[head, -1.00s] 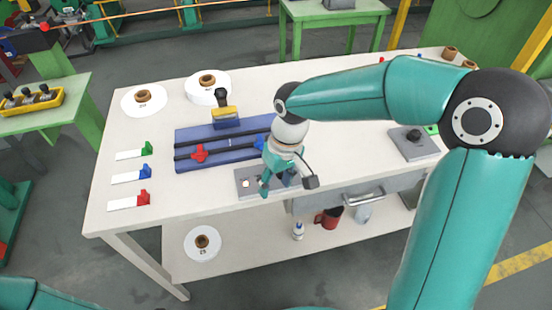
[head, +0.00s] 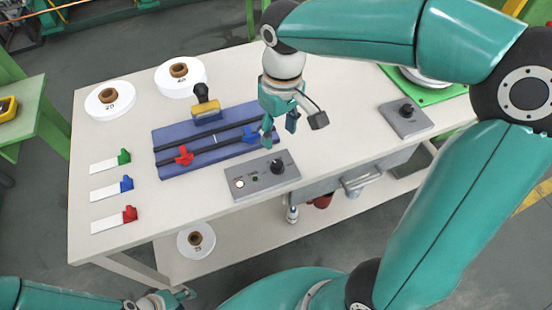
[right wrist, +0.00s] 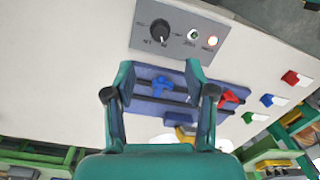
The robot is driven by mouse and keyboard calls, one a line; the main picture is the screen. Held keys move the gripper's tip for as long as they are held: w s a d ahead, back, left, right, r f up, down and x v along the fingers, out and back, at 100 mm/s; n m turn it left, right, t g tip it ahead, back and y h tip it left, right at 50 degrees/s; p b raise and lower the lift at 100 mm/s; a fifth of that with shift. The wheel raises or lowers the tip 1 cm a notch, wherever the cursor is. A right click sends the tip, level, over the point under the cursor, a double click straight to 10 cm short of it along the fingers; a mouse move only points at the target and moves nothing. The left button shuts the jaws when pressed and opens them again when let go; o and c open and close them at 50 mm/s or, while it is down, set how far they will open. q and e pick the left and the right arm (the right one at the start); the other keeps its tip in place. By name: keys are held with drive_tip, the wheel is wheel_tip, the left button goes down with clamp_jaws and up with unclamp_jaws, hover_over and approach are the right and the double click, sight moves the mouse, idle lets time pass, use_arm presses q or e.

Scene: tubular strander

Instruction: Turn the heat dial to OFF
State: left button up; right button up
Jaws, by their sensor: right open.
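A grey control panel (head: 262,176) lies at the table's front edge, with a black dial (head: 277,167) at its right end and a glowing lamp (head: 239,184) at its left. The right wrist view shows the dial (right wrist: 160,30) with small marks around it, too small to read surely, and the glowing red-rimmed lamp (right wrist: 212,40). My right gripper (head: 279,128) is open and empty, above and behind the panel, apart from the dial. Its spread fingers show in the right wrist view (right wrist: 160,78). My left gripper (head: 162,301) is partly cut off at the bottom edge; its jaws are unclear.
A blue fixture (head: 210,145) with red and blue clamps lies behind the panel. Another grey box with a black knob (head: 407,110) stands to the right. White reels (head: 110,100) and coloured tags (head: 112,190) are at left.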

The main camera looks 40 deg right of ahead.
sight(277, 163)
drive_tip(key=f, duration=1.1)
drive_tip(key=shift+a, duration=0.25)
clamp_jaws()
drive_tip(key=shift+n, duration=0.3)
drive_tip(key=n, duration=0.5)
drive_tip(key=shift+n, duration=0.4)
drive_tip(key=n+p, duration=0.1)
drive_tip(key=n, duration=0.4)
drive_tip(key=shift+n, duration=0.3)
